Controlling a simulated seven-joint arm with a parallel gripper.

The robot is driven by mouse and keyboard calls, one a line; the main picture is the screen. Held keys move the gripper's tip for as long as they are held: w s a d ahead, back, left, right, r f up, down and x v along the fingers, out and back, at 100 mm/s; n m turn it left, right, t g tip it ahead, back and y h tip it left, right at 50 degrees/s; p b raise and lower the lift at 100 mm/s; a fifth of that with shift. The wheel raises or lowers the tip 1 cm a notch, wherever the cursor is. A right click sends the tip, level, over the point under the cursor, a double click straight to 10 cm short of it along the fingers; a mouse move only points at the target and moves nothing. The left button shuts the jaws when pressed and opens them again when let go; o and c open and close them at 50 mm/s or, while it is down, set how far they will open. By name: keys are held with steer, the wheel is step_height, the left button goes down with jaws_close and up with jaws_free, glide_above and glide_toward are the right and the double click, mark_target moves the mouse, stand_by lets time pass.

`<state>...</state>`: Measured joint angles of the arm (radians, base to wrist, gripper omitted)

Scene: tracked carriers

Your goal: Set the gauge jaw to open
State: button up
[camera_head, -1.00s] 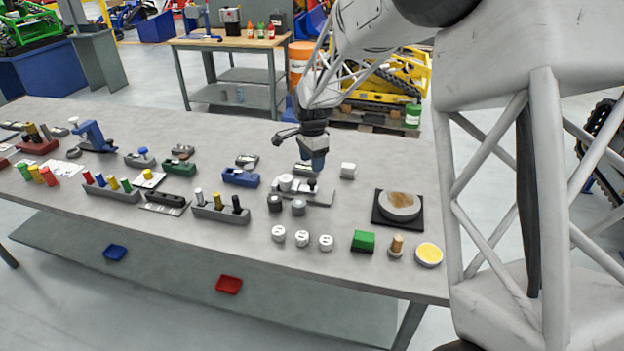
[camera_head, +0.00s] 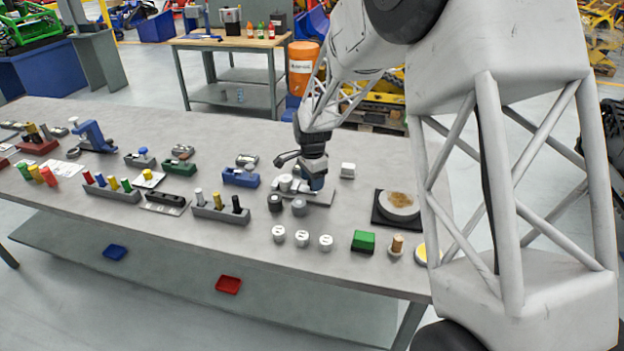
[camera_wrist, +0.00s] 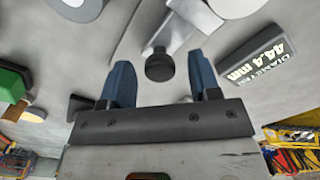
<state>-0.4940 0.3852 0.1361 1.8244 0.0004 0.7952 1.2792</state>
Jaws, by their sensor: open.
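The gauge (camera_head: 318,197) is a grey flat plate carrying white round parts, near the middle of the table. In the wrist view a grey bar of the gauge ends in a dark round knob (camera_wrist: 160,67). My gripper (camera_head: 313,184) is at the gauge's right part and hides some of it. In the wrist view its two blue fingers (camera_wrist: 164,80) are open, with the knob between them in the picture; I cannot tell whether they touch it. A dark display block (camera_wrist: 254,58) reading "DIAMETER 44.4 mm" lies to the right of the fingers.
Several white discs (camera_head: 302,238), a green block (camera_head: 363,241) and a black pad with a round plate (camera_head: 378,221) lie to the right and front.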

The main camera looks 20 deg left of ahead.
steer(key=shift+c, duration=0.3)
jaws_close()
steer(key=shift+d, duration=2)
steer(key=shift+o, duration=0.3)
jaws_free()
steer(key=shift+d, duration=0.1)
step_height(320, 180, up, 8)
